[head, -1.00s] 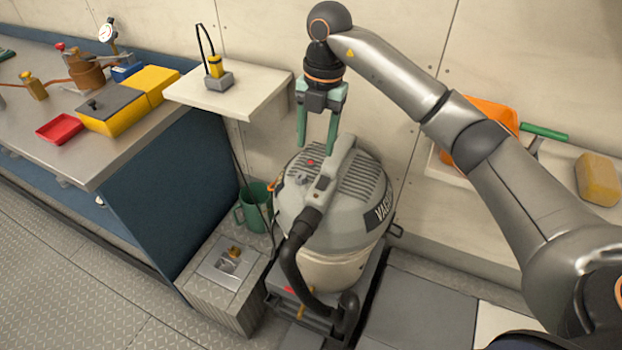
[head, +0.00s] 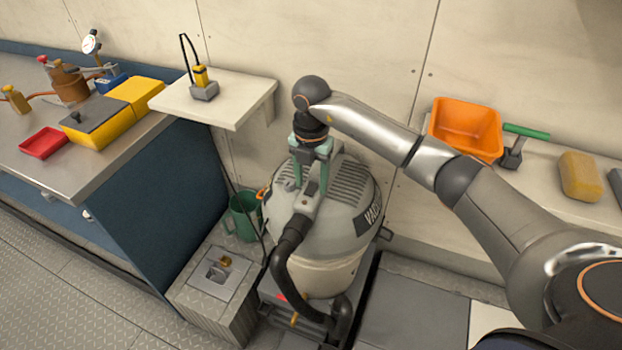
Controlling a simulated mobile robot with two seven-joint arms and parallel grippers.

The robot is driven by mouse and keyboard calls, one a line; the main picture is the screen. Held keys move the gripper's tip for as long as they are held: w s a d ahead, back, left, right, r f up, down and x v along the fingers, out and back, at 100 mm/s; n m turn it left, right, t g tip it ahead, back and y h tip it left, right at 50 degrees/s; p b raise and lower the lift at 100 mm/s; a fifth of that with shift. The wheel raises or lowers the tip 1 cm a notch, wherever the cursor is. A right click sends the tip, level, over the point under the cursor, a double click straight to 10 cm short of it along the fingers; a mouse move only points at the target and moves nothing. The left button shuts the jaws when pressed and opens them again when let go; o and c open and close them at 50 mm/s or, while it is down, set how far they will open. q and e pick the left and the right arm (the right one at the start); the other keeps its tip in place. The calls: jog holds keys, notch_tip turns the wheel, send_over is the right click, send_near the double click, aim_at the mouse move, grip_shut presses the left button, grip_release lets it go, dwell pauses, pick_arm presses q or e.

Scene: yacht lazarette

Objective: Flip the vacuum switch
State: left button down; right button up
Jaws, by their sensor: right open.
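The vacuum (head: 305,257) stands upright by the back wall, with a grey domed top and a cream drum. A black hose bends down its front. My right gripper (head: 309,185) points down over the back of the vacuum's top, its green fingers apart on either side of the grey handle. I cannot tell whether the fingers touch the vacuum. The red button seen on the top earlier is hidden behind the gripper now. A small dark patch shows on the handle (head: 309,190), but I cannot tell whether it is a switch. My left gripper is not in view.
A white shelf (head: 240,104) with a yellow device (head: 202,78) juts out left of my gripper. A green mug (head: 244,216) stands beside the vacuum. A right-hand ledge holds an orange bin (head: 466,128), a green-handled tool (head: 526,131) and a sponge (head: 580,177).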

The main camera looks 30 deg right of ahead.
jog(key=shift+f, duration=0.1)
grip_shut()
dwell(0.4)
